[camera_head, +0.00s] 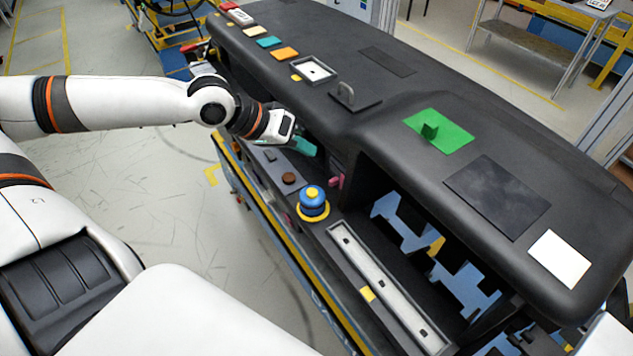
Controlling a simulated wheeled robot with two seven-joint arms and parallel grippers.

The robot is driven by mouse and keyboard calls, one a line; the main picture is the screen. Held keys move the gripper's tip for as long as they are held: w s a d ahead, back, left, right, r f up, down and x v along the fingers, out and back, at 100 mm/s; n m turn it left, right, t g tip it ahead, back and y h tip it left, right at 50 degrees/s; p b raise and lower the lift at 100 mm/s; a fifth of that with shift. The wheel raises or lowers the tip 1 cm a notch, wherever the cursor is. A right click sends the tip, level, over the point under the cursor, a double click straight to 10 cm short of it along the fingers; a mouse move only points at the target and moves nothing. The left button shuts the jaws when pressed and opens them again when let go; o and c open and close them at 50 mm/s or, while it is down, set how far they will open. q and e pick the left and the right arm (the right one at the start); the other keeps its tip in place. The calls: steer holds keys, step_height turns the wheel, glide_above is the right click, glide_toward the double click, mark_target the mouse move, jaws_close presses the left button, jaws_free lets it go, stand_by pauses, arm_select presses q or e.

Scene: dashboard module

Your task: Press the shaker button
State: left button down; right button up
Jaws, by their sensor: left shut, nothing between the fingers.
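The dashboard module (400,104) is a long dark grey unit running from the upper left to the lower right. On its front ledge are a round brown button (289,178) and a blue knob (313,197) with a yellow top and yellow base ring. A pink part (336,182) sits beside a dark recess. I cannot tell by a label which one is the shaker button. My left gripper (305,147) has teal fingertips, is shut and empty, and is above and behind the brown button, close to the dashboard's front face. My right gripper is not in view.
A long grey tray (388,286) with a yellow tab lies on the ledge, right of the blue knob. An open recess with blue brackets (465,285) is beside it. A green plate (438,131) and several coloured switches line the top. Open floor lies left of the module.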

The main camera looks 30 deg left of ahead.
mark_target(312, 193)
arm_select(q)
steer(key=shift+s+d+r, duration=0.2)
steer(key=shift+s+d, duration=0.1)
steer(key=shift+s, duration=0.05)
steer(key=shift+f, duration=0.1)
step_height(312, 193, down, 9)
steer(key=b, duration=0.8)
steer(key=shift+w, duration=0.1)
stand_by(1.7)
steer(key=shift+f+b, duration=0.25)
steer(key=shift+b, duration=0.3)
steer(key=shift+f+b, duration=0.4)
stand_by(0.6)
steer(key=shift+r+p, duration=0.7)
steer(key=shift+r, duration=0.1)
